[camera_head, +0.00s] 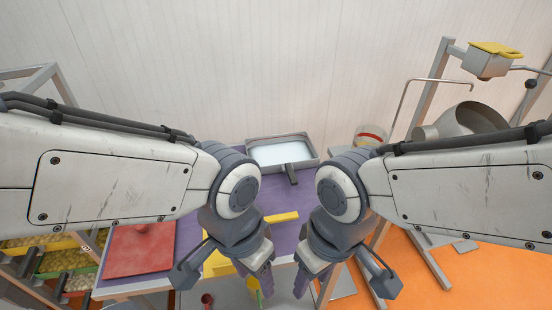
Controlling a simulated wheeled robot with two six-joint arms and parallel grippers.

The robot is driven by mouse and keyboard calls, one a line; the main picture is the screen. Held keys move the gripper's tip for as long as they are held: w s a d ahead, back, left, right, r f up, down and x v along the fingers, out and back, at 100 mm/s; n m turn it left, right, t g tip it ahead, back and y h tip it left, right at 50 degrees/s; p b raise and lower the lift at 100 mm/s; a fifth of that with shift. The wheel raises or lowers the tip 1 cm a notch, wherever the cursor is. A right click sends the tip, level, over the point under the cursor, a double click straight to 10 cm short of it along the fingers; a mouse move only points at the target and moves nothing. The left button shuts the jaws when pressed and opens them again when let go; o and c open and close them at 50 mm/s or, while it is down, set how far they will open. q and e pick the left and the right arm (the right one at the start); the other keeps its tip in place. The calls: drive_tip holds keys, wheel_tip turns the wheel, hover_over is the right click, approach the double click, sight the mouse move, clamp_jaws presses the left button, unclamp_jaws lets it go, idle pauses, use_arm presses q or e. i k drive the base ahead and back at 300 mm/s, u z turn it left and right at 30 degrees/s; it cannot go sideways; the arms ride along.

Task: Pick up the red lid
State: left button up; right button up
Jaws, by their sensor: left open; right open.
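A flat red square lid (139,256) with a small raised red part near its far edge lies on the left end of the purple-topped table. My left gripper (258,274) is open and points down over the table's front, to the right of the red lid and apart from it. My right gripper (307,272) is open and empty, close beside the left one. The fingertips of both are partly hidden by the wrists. Neither gripper touches the lid.
A grey tray with a pale filling (282,153) stands at the table's back. A jar with a red band (370,136) is right of it. Yellow pieces (219,264) lie near my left gripper. Bins (62,262) are at left, a metal machine (468,122) at right.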

sight(148, 248)
drive_tip(key=z, duration=2.4)
drive_tip(key=k, duration=1.6)
drive_tip(key=u, duration=2.25)
drive_tip(key=i, duration=0.5)
drive_tip(key=u, duration=0.05)
